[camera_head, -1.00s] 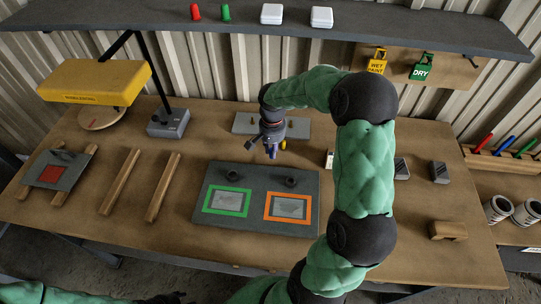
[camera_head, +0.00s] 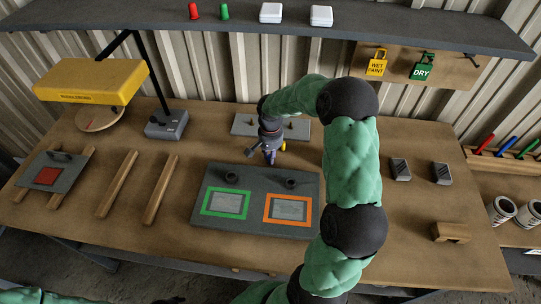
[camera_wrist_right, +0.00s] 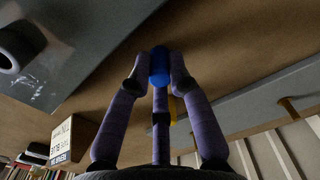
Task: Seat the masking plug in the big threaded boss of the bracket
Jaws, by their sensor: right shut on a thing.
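My right gripper (camera_head: 269,157) is over the table behind the dark grey panel (camera_head: 256,200). In the right wrist view its fingers (camera_wrist_right: 159,72) are shut on a blue plug (camera_wrist_right: 159,62), clear of the panel. Two dark hollow round bosses, left (camera_head: 231,177) and right (camera_head: 291,183), stand on the panel; one also shows in the right wrist view (camera_wrist_right: 18,48). I cannot make out their threads or a clear size difference. A yellow piece (camera_wrist_right: 172,108) shows behind the fingers. My left arm (camera_head: 30,295) shows at the bottom left; its gripper is too dark and cut off to read.
A grey plate with brass pegs (camera_head: 243,126) lies behind the gripper. Green (camera_head: 226,203) and orange (camera_head: 288,209) frames are on the panel's front half. Wooden bars (camera_head: 160,190) and a yellow lamp (camera_head: 90,82) are left. Dark blocks (camera_head: 400,169) lie right.

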